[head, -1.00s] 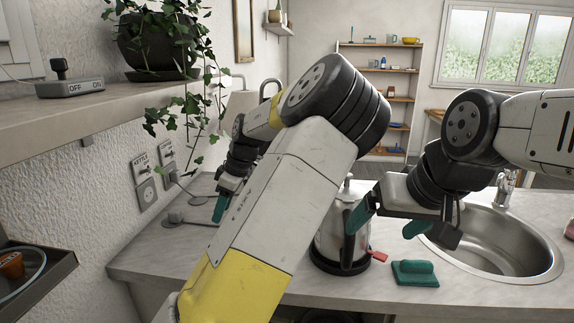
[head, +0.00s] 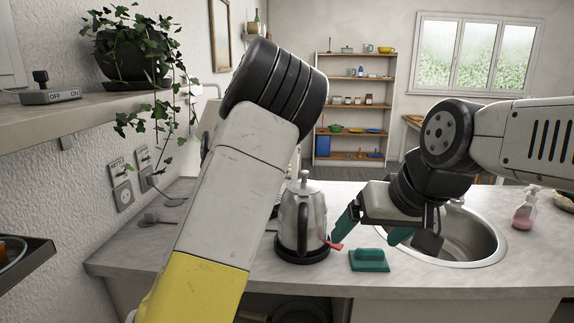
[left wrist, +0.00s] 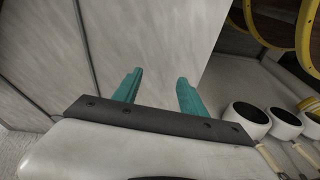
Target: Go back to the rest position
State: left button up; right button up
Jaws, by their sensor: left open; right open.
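My right gripper (head: 363,240) is open and empty in the head view, above the counter between the kettle and the sink. Its teal fingers are spread apart. My left gripper is hidden in the head view behind my own raised left arm. In the left wrist view the left gripper (left wrist: 158,86) shows two teal fingers apart with nothing between them.
A metal kettle (head: 302,215) stands on the counter (head: 440,284). A red tag (head: 335,245) and a green block (head: 369,261) lie near it. The sink (head: 480,238) is at right. The left wrist view shows white pans (left wrist: 246,118) and yellow rings (left wrist: 266,22) at right.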

pick_arm(q)
jog(key=s+m+h, duration=0.1)
jog(key=s+d+h, duration=0.1)
jog(key=s, duration=0.1)
jog(key=s+d+m, duration=0.1)
jog(key=shift+s+f+m+h, duration=0.15)
jog(key=shift+f+m+h, duration=0.15)
jog(key=shift+h, duration=0.1)
jog(key=s+d+r+m+t+h, duration=0.1)
jog(key=s+d+r+m+t, duration=0.2)
jog(key=s+r+m, duration=0.4)
jog(key=s+d+r+m+t+h, duration=0.1)
jog(key=s+d+r+m+t, duration=0.1)
jog(key=s+r+m, duration=0.5)
jog(key=s+r+t, duration=0.1)
jog(key=s, duration=0.2)
jog(key=shift+s+d+r, duration=0.25)
jog(key=shift+s+d, duration=0.1)
jog(key=shift+d, duration=0.05)
jog(key=shift+d, duration=0.1)
